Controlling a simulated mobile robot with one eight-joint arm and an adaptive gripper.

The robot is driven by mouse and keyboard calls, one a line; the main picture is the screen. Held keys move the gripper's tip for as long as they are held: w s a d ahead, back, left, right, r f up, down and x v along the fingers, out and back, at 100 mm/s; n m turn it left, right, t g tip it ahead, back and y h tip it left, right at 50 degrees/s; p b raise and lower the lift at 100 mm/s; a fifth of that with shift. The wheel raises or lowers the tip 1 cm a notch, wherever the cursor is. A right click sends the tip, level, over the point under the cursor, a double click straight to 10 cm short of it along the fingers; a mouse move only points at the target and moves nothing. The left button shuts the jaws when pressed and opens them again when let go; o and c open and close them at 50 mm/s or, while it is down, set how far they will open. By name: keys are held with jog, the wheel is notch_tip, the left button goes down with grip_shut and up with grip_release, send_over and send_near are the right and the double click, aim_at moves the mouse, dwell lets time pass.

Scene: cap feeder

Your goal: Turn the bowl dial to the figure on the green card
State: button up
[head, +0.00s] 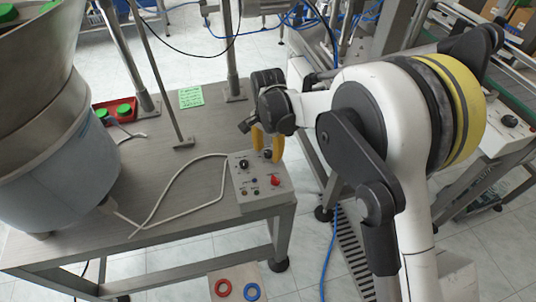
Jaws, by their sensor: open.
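The grey control box (259,196) sits at the front right of the metal table. On its top are a black dial (243,164) at the left, a second dark knob (267,154) at the back right, a red button (275,181) and small switches. I cannot tell which dial is the bowl's, and no figures are readable. The green card (190,97) lies flat on the table behind the box; its writing is too small to read. My gripper (266,151) is open, its yellow fingers pointing down at the second knob, seemingly one on either side; contact cannot be told.
The large feeder bowl (40,110) stands on the left. A red tray (101,103) with green caps and a wrench-like tool (126,133) lie beside it. A thin post (165,80) rises mid-table. A white cable crosses the front. Red (223,287) and blue (252,291) rings lie below.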

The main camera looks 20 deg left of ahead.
jog(key=shift+f, duration=0.15)
grip_shut()
jog(key=shift+n, duration=0.4)
jog(key=n+p, duration=0.1)
jog(key=n, duration=0.2)
jog(key=shift+n, duration=0.4)
jog(key=n, duration=0.5)
jog(key=shift+p, duration=0.4)
jog(key=n, duration=0.5)
jog(key=shift+n+p, duration=0.4)
jog(key=shift+n, duration=1.8)
